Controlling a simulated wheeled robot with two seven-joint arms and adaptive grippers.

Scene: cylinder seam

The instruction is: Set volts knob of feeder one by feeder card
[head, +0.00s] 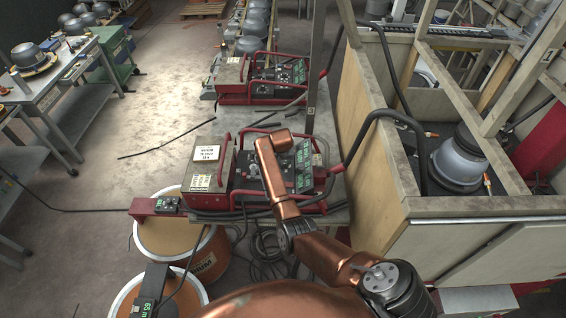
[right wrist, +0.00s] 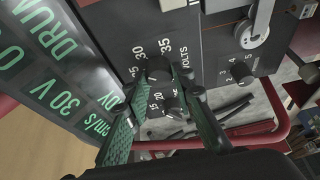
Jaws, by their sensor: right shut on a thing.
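Two red-framed wire feeders stand on benches in the head view: a nearer feeder (head: 225,170) and a farther feeder (head: 232,80). A white card (head: 206,153) lies on top of the nearer one; its text is too small to read surely. My right gripper (right wrist: 162,88) is at the nearer feeder's front panel, largely hidden by my arm in the head view. In the right wrist view its green-padded fingers are shut on the black volts knob (right wrist: 159,68), amid a printed scale including 30 and 35. Its exact setting is unclear. My left gripper is out of view.
A green-lettered display (right wrist: 50,70) is beside the volts knob, another small knob (right wrist: 241,72) to its right. Black hoses (head: 385,118) arc toward a wooden-framed enclosure (head: 375,125) at right. Orange drums (head: 205,262) stand at front left. Open floor lies left.

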